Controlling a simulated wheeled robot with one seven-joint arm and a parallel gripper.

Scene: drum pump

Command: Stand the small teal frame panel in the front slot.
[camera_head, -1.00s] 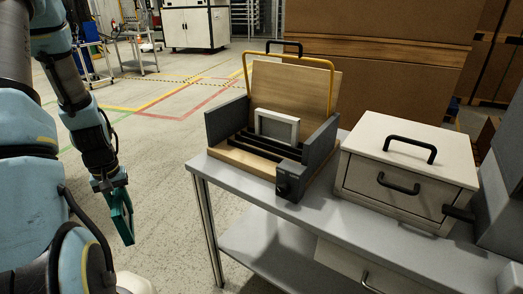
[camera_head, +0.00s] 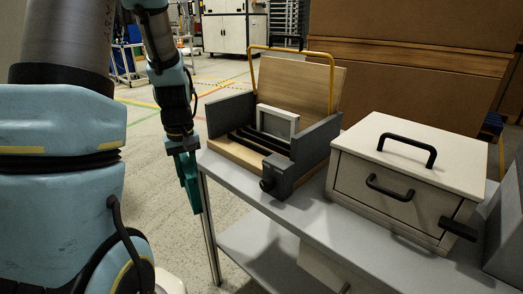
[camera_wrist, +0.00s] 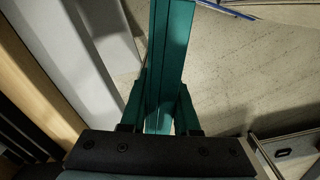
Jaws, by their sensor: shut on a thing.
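The teal frame panel (camera_head: 188,180) hangs below my gripper (camera_head: 182,148) in the head view, to the left of the table's left end. In the wrist view the panel (camera_wrist: 167,65) stretches away from my gripper (camera_wrist: 160,125), which is shut on it. The slotted rack (camera_head: 240,152) stands on the table with dark parallel slots between grey side walls. A white-grey frame panel (camera_head: 262,121) stands upright in a slot toward the back. The slots in front of it look empty. My gripper and the panel are apart from the rack.
The grey table (camera_head: 305,215) has a lower shelf. A white box (camera_head: 400,180) with black handles stands right of the rack. A yellow hoop handle (camera_head: 331,90) and a wooden board (camera_head: 300,85) rise behind the slots. Open floor lies left of the table.

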